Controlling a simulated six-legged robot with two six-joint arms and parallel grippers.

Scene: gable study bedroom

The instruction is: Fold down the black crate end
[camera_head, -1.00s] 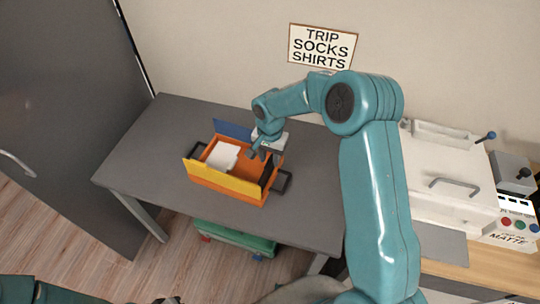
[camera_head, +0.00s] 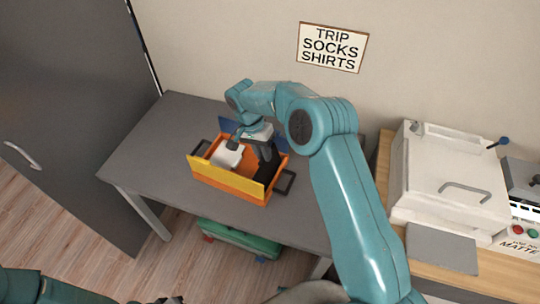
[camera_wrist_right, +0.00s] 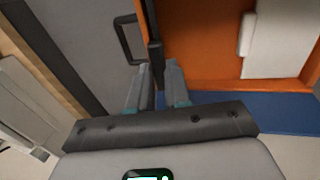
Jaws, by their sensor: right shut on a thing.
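The crate stands on the grey table, with an orange floor, a yellow long side (camera_head: 226,178) in front and a blue long side (camera_head: 229,126) behind. Its black crate end (camera_head: 271,160) stands at the right, largely behind my right gripper (camera_head: 262,148). In the right wrist view the black end (camera_wrist_right: 154,30) shows as a thin upright edge between the two fingers of my right gripper (camera_wrist_right: 157,75), which is shut on it. At the bottom edge of the head view, a dark tip of my left gripper (camera_head: 168,300) barely shows; its jaws cannot be made out.
A white block (camera_head: 228,154) lies inside the crate. A black handle loop (camera_head: 285,181) sticks out at the crate's right. The grey table (camera_head: 150,150) is clear around it. A white press (camera_head: 452,185) stands on a wooden bench at the right.

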